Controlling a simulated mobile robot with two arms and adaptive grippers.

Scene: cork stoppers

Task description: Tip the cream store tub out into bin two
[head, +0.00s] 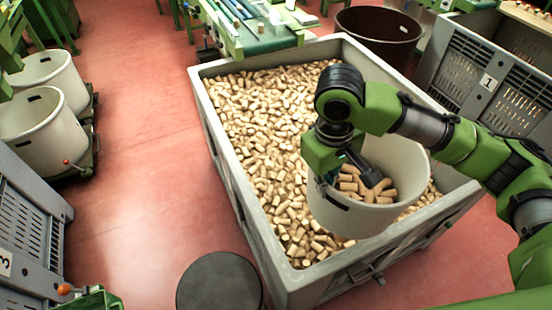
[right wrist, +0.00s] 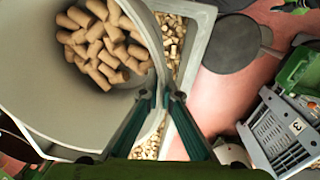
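The cream store tub (head: 345,215) is held over a large grey bin (head: 245,245) in the head view. The tub holds brown corks (head: 365,187), and it looks roughly upright; any slight tilt is hard to judge. My right gripper (head: 355,166) is at the tub's rim. In the right wrist view the tub (right wrist: 85,125) fills the left side, its corks (right wrist: 105,45) piled inside, and my right gripper (right wrist: 161,98) has a finger on each side of the wall. The bin is full of pale corks (head: 260,120); no number shows on it. My left gripper is not in view.
A crate marked 1 (head: 470,70) stands at the right and one marked 3 (head: 30,225) at the left. A dark round stool (head: 220,285) is near the bin's front. A brown tub (head: 380,25) stands behind. Two cream tubs (head: 45,130) stand at left. Red floor between is clear.

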